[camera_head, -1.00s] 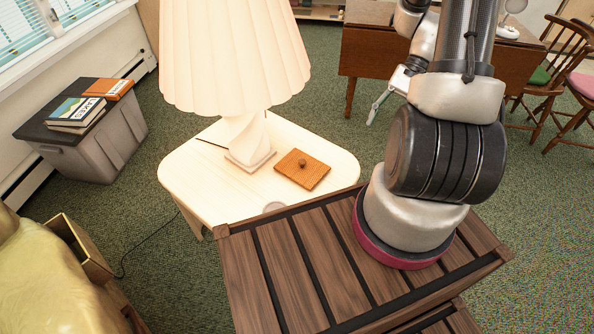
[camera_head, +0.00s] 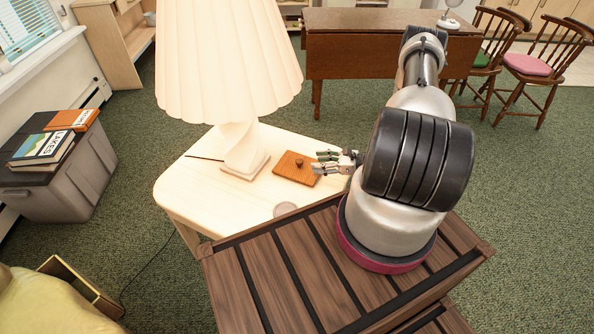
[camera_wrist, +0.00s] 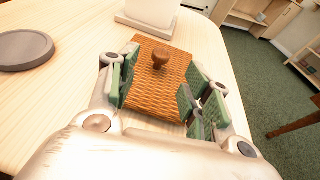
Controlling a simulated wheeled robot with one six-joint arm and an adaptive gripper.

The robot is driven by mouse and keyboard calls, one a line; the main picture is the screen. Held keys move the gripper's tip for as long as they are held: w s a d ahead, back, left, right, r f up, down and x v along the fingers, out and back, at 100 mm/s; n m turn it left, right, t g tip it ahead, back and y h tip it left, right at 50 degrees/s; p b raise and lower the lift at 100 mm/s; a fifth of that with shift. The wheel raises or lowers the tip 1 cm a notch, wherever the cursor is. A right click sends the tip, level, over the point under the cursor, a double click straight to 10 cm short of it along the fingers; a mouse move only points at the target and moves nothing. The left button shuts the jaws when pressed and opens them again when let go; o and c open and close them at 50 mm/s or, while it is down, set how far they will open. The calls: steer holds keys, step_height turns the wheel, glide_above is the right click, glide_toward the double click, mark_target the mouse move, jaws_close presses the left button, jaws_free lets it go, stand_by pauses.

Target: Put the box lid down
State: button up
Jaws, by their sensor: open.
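The box lid (camera_head: 292,171) is an orange-brown, woven-looking square with a small round knob. It lies flat on the pale side table (camera_head: 215,207), just right of the lamp base. My gripper (camera_head: 319,162) is open and empty at the lid's right side in the head view, with its fingers pointing toward it. In the wrist view the lid (camera_wrist: 150,97) appears between and beyond the green-padded fingers, knob up. I cannot tell whether a finger touches the lid.
A tall pleated-shade lamp (camera_head: 228,65) stands close beside the lid. A grey round disc (camera_head: 285,209) lies near the table's front edge. A grey bin (camera_head: 65,190) with books is at left. A brown drop-leaf table (camera_head: 350,60) stands behind.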

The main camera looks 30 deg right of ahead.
mark_target(301, 161)
steer(key=x, duration=0.7)
steer(key=shift+w+a, duration=0.15)
steer(key=shift+w, duration=0.15)
steer(key=shift+c, duration=0.5)
jaws_close()
